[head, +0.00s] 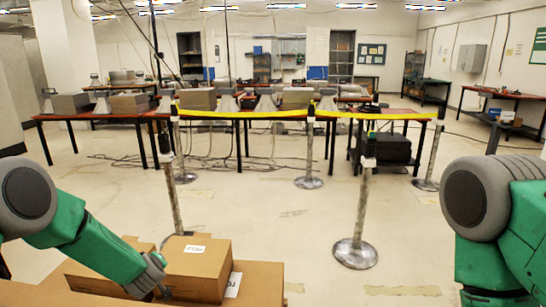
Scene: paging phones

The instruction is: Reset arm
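My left arm comes in from the left, and its gripper (158,290) hangs low at the left front, next to a brown cardboard box (210,265) with a white label. Its fingertips are small and partly hidden, so I cannot tell whether they are open or shut, or whether they touch the box. My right arm shows at the right edge, with its grey joint and green links. My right gripper is below or outside the view. No phone can be made out clearly.
More cardboard (262,285) lies around and under the labelled box. Beyond are metal posts (362,215) with yellow tape (240,114), then long tables (70,115) bearing grey and brown boxes. The floor (270,225) between is mostly clear. A bench (505,95) stands at the right wall.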

